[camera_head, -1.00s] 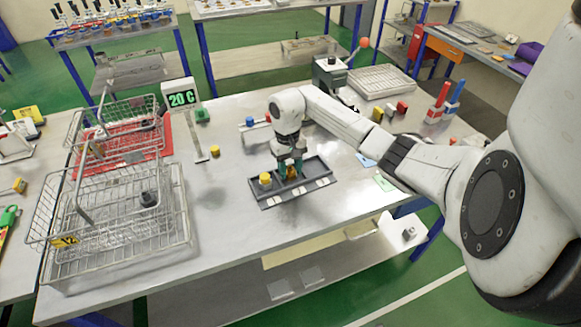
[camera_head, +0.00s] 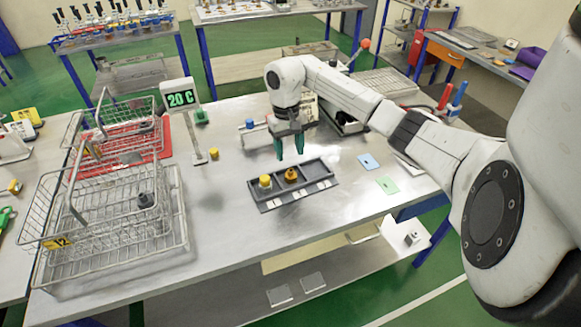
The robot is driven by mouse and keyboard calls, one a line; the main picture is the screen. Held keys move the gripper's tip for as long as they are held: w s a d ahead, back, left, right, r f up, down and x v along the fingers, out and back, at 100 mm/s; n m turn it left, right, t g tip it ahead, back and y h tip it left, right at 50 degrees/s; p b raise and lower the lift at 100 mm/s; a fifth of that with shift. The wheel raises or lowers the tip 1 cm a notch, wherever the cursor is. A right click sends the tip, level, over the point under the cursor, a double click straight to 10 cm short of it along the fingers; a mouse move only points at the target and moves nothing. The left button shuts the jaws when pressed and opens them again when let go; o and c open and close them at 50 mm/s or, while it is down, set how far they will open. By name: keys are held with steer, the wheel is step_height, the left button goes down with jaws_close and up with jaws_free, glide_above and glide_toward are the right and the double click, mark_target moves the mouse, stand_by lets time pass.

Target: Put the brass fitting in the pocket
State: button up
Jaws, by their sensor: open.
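A dark grey tray (camera_head: 257,193) with a row of pockets and white labels along its front lies on the metal table. A brass fitting (camera_head: 291,175) stands in the tray's middle pocket. A second piece with a yellow top (camera_head: 265,181) stands in the pocket to its left. The right pocket looks empty. My gripper (camera_head: 289,155) has green fingers, open and empty. It hangs above and behind the tray, apart from the fitting.
Wire baskets (camera_head: 115,225) and a red tray (camera_head: 160,150) fill the left side. A display reading 20 C (camera_head: 181,98) stands behind. A small yellow piece (camera_head: 213,153) sits left of the tray. Blue (camera_head: 368,161) and green (camera_head: 387,185) cards lie to the right. The front of the table is clear.

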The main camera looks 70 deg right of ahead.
steer(key=r, duration=0.3)
steer(key=r+b, duration=0.1)
steer(key=shift+w+d+r, duration=0.2)
steer(key=shift+w, duration=0.05)
